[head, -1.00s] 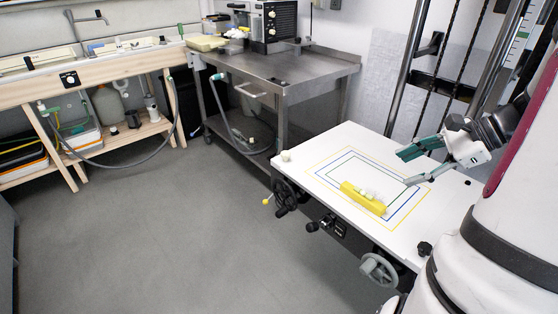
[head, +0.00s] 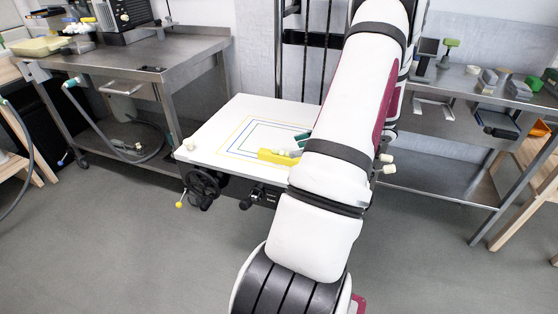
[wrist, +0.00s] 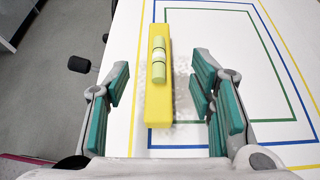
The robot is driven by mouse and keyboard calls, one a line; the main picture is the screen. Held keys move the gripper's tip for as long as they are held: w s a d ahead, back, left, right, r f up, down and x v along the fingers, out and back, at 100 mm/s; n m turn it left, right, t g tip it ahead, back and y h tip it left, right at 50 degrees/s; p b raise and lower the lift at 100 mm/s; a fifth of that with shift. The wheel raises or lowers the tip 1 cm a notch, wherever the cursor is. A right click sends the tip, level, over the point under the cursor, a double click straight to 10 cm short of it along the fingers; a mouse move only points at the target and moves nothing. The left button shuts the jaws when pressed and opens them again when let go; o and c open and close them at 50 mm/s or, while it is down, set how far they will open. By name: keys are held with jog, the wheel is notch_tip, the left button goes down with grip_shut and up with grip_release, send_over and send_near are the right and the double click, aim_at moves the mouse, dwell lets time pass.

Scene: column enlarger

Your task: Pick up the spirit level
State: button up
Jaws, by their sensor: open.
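The spirit level is a yellow bar with a pale green vial on top. In the wrist view the spirit level (wrist: 158,105) lies on the white baseboard, crossing the blue frame line. The level sits between the fingers, nearer the left one, with a gap on both sides. In the head view the yellow level (head: 277,156) shows only in part, its right end hidden by my gripper and arm.
The white baseboard (head: 215,131) carries yellow, blue and green frame lines. A handwheel (head: 203,186) and knobs stick out at its front edge. Dark columns stand behind it. A steel table (head: 140,58) is at left, a steel bench with small items (head: 470,95) at right.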

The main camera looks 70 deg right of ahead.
aim_at(285, 152)
jog(key=shift+f+b+x, duration=0.2)
jog(key=shift+b+x, duration=0.55)
jog(key=shift+x, duration=2.75)
jog(key=shift+s+a, duration=0.1)
grip_shut()
